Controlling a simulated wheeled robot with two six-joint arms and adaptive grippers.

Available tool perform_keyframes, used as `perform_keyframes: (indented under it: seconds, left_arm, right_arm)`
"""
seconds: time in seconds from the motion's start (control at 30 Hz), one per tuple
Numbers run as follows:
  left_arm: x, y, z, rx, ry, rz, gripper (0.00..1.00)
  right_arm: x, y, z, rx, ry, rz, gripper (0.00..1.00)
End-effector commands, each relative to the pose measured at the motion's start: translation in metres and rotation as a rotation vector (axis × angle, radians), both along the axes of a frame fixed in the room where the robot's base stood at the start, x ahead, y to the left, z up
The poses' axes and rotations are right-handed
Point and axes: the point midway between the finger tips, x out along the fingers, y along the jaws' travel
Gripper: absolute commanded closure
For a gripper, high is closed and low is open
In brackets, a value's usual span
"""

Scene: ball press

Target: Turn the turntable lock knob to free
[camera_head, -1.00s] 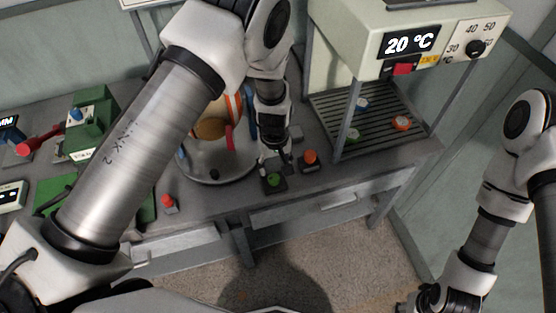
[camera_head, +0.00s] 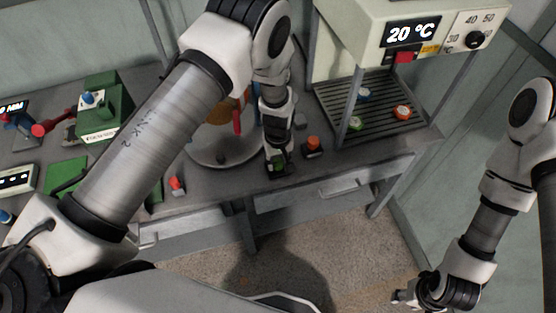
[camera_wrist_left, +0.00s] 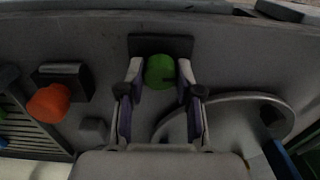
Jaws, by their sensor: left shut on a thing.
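A green knob on a dark square base shows in the left wrist view (camera_wrist_left: 160,72), between the two fingers of my left gripper (camera_wrist_left: 158,80). The fingers are shut on its sides. In the head view my left gripper (camera_head: 278,164) reaches down over this knob at the table's front and hides most of it. The round white turntable (camera_head: 205,157) is just left of it, partly behind my left arm. It also shows in the left wrist view (camera_wrist_left: 225,112). My right gripper (camera_head: 412,296) hangs low at the right, away from the table; its fingers are too small to judge.
An orange knob (camera_head: 313,143) on a dark base stands just right of my left gripper. A red button (camera_head: 176,183) is at the front edge. A heater stand with a slatted tray (camera_head: 385,120) is at the right. A green machine (camera_head: 103,105) stands left.

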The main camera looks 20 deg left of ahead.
Motion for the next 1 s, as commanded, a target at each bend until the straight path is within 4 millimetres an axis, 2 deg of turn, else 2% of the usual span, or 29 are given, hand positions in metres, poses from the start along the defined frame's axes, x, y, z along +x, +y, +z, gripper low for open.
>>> perform_keyframes:
  seconds: [0.27, 0.47, 1.0]
  left_arm:
    - [0.000, 0.000, -0.003, 0.000, -0.001, 0.032, 1.00]
    - [0.000, 0.000, -0.005, 0.001, -0.001, 0.121, 1.00]
    - [0.000, 0.000, -0.005, 0.000, -0.003, 0.594, 1.00]
  right_arm:
    - [0.000, 0.000, -0.006, 0.000, 0.000, 0.000, 0.60]
    - [0.000, 0.000, -0.018, 0.000, 0.000, 0.000, 0.60]
    - [0.000, 0.000, -0.059, 0.000, 0.000, 0.000, 0.60]
